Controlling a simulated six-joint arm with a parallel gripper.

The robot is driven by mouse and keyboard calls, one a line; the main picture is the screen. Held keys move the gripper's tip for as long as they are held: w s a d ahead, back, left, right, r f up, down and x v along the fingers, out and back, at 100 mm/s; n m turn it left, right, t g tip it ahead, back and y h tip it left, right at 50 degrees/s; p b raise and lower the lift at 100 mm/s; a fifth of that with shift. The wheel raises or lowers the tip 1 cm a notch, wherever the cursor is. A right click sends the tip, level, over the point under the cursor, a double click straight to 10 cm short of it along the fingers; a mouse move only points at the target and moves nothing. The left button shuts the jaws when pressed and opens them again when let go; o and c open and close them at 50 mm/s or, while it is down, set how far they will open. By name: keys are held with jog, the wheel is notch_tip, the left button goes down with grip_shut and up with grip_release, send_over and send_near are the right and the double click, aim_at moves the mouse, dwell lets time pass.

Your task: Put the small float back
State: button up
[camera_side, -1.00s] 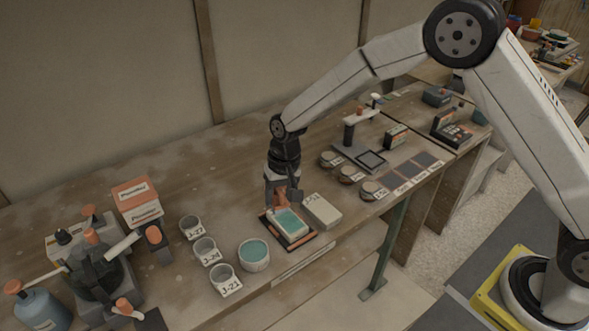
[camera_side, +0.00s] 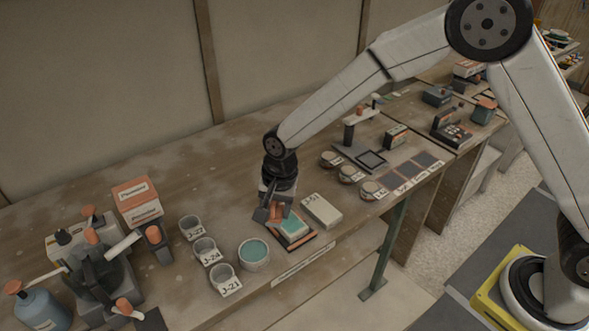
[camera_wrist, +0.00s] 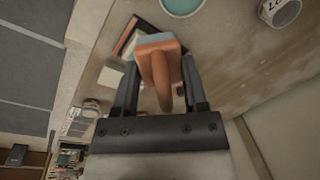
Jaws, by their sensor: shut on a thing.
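My gripper (camera_side: 275,205) is shut on the small float, whose orange handle (camera_side: 275,213) shows between the fingers at the near-left corner of a teal-topped slab (camera_side: 293,223). The slab lies on a dark board (camera_side: 305,243). In the wrist view the orange float (camera_wrist: 158,60) sits between the two dark fingers of my gripper (camera_wrist: 160,85), with a teal patch at its far end. I cannot tell whether that patch is on the float or behind it. Whether the float touches the slab is hidden.
A pale block (camera_side: 322,211) stands close right of the slab. A teal-filled tub (camera_side: 254,255) and several grey cups, one at the front (camera_side: 224,279), stand to the left. Round pots (camera_side: 351,174) and a scale (camera_side: 362,156) are to the right. Bare bench lies behind.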

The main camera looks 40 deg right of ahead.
jog(key=w+a+f, duration=0.3)
jog(key=w+f, duration=0.1)
jog(key=w, duration=0.4)
send_near(234, 230)
jog(key=shift+s+f, duration=0.4)
jog(key=shift+f, duration=0.05)
jog(key=shift+w+a+f, duration=0.2)
jog(key=shift+w+f, duration=0.4)
jog(key=shift+f, duration=0.1)
jog(key=shift+w+f, duration=0.1)
jog(key=shift+w+f, duration=0.1)
jog(key=shift+f, duration=1.5)
jog(key=shift+f, duration=0.2)
jog(key=o, duration=1.1)
jog(key=shift+o, duration=0.2)
